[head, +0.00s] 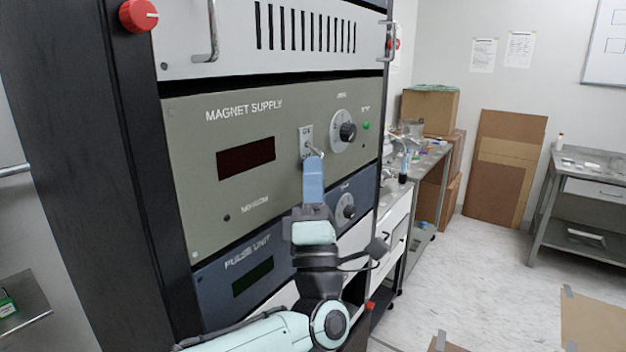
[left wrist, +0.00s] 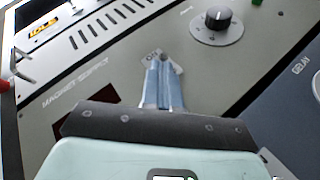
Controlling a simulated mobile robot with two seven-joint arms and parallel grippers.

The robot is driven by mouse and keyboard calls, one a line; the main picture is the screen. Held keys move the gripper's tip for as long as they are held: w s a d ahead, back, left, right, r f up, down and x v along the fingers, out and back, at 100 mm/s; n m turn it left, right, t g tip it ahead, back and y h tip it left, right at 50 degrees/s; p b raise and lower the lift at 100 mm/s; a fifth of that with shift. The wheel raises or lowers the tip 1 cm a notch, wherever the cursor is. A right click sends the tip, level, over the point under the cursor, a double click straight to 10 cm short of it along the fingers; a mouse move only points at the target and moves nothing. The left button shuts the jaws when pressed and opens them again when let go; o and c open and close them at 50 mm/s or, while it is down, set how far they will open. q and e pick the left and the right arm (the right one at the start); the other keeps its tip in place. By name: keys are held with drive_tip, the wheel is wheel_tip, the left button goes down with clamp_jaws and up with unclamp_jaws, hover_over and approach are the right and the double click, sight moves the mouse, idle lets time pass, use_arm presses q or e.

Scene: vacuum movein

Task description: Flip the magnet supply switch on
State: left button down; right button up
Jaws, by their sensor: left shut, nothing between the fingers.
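The magnet supply panel (head: 200,140) is a grey-green rack unit with a dark display (head: 246,158). Its switch (head: 306,138) is a small pale plate with a metal lever, right of the display. My left gripper (head: 313,160) is shut and empty, its blue fingers pointing up with the tips at the lower part of the switch. In the left wrist view the fingertips (left wrist: 163,66) overlap the switch plate (left wrist: 177,66) and hide most of it. I cannot tell whether they touch the lever, or which way it is set. My right gripper is not in view.
A black knob (head: 348,131) and a small green lamp (head: 366,125) sit right of the switch. The blue pulse unit (head: 215,285) with its own knob (head: 349,211) is below. Handles (head: 212,35) stick out above. A bench with clutter stands right of the rack, beside open floor.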

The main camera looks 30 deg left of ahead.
use_arm(q)
drive_tip(key=shift+d+n+g+y+b, duration=0.15)
drive_tip(key=shift+n+g+y+b, duration=0.2)
drive_tip(key=shift+n+g+y, duration=0.4)
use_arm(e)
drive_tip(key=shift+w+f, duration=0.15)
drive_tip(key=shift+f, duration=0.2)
use_arm(q)
drive_tip(key=shift+d+r+n+g+y+b, duration=0.2)
drive_tip(key=shift+n+g+y+b, duration=0.15)
drive_tip(key=shift+n+g, duration=0.35)
drive_tip(key=n+g, duration=0.2)
drive_tip(key=r+n+g, duration=0.1)
drive_tip(key=n+g, duration=0.1)
drive_tip(key=d+r+n+g, duration=0.1)
drive_tip(key=n+g, duration=0.1)
drive_tip(key=shift+r+n+g, duration=0.1)
drive_tip(key=shift+n+g, duration=0.25)
drive_tip(key=shift+s+d, duration=0.1)
drive_tip(key=shift+s, duration=0.05)
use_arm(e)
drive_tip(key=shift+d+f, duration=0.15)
